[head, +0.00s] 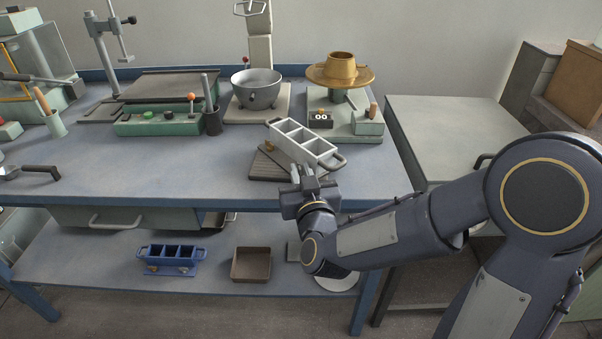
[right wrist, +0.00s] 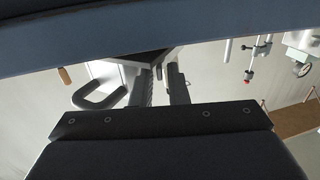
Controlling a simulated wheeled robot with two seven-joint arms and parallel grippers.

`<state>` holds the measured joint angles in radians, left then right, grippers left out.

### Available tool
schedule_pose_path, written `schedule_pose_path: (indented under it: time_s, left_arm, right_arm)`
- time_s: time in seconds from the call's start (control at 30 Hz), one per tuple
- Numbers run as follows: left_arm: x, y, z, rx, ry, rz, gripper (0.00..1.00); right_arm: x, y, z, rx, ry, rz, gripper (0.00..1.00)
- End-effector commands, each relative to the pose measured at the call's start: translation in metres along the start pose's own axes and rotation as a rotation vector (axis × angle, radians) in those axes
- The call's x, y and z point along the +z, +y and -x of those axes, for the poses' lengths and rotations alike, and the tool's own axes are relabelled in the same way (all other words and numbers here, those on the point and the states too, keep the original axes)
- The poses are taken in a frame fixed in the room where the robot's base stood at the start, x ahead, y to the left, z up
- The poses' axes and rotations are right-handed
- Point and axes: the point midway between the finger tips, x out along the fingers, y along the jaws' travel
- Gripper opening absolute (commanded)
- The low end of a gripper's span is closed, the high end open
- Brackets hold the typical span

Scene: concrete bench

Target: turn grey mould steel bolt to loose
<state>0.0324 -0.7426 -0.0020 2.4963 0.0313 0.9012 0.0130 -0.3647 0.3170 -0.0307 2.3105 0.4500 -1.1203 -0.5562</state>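The grey mould (head: 305,143), a long box with several open compartments and a loop handle at its right end, sits on a dark slatted board on the bench. A small brown knob (head: 268,146) shows at its left side. My right gripper (head: 303,171) is at the mould's near side, close to its wall. In the right wrist view, its two fingers (right wrist: 162,88) stand apart with a gap between them, beside the mould's dark handle (right wrist: 98,97). I cannot make out the steel bolt; the fingers may hide it. My left gripper is not in view.
The dark board (head: 262,166) lies under the mould. A grey pot (head: 256,92) and a brass-topped stand (head: 340,75) are behind it. A blue mould (head: 170,256) and a brown tray (head: 251,265) are on the lower shelf. The bench's left front is mostly clear.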

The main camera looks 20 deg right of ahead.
Motion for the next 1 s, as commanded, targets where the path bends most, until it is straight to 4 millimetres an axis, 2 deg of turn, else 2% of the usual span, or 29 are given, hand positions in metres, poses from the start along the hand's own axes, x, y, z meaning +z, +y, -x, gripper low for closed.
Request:
schedule_pose_path:
  time_s: [0.23,0.27,0.37,0.63,0.77,1.0]
  left_arm:
    - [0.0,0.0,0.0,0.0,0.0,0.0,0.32]
    - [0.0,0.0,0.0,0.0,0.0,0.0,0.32]
    - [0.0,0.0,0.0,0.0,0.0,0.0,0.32]
    - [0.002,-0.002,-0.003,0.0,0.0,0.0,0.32]
    - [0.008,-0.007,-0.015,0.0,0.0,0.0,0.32]
    - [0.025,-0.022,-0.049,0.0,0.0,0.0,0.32]
  right_arm:
    - [0.0,0.0,-0.002,0.0,0.001,0.0,0.14]
    - [0.0,0.0,-0.002,0.0,0.001,0.0,0.13]
    - [0.0,0.0,-0.002,0.0,0.001,0.0,0.0]
    - [0.001,0.001,-0.002,-0.014,0.004,-0.003,0.0]
    - [0.003,0.005,-0.003,-0.086,0.009,-0.007,0.0]
    - [0.004,0.009,-0.004,-0.272,0.017,-0.009,0.0]
